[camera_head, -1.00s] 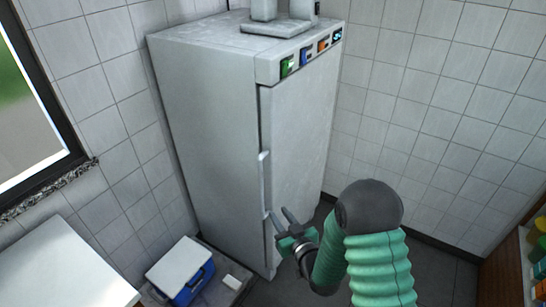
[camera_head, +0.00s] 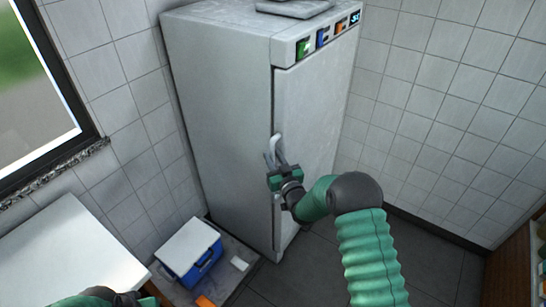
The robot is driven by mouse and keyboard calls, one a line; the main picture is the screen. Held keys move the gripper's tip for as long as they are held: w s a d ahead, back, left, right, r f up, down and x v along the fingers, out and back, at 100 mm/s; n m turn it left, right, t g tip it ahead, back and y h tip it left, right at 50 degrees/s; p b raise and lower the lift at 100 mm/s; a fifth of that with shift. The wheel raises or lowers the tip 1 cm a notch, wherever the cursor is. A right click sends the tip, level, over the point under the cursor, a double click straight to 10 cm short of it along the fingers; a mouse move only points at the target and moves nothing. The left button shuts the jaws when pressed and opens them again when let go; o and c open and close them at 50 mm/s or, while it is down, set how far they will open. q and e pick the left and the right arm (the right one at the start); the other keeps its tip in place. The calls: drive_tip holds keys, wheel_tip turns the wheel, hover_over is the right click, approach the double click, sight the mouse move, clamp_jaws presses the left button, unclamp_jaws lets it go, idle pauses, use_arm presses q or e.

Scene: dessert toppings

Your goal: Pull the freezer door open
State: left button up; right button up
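The tall grey freezer (camera_head: 225,110) stands against the tiled wall in the middle of the view. Its door (camera_head: 320,110) is on the right-hand face and looks shut. The upright handle (camera_head: 275,140) is at the door's left edge, partly hidden by my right gripper. My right gripper (camera_head: 275,159) is at the handle, with its fingers apart and pointing up along it. Whether they touch it I cannot tell. Part of my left arm shows at the bottom left edge; its fingers are out of view.
A white counter (camera_head: 65,255) is at the left under the window. Dark floor right of the freezer is clear; shelves (camera_head: 522,270) edge in at right.

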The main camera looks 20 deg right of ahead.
drive_tip(key=shift+w+a+f, duration=0.15)
drive_tip(key=shift+w+a, duration=0.2)
drive_tip(key=shift+w, duration=0.05)
drive_tip(key=shift+s+d, duration=0.1)
drive_tip(key=shift+d, duration=0.15)
clamp_jaws()
idle(0.9)
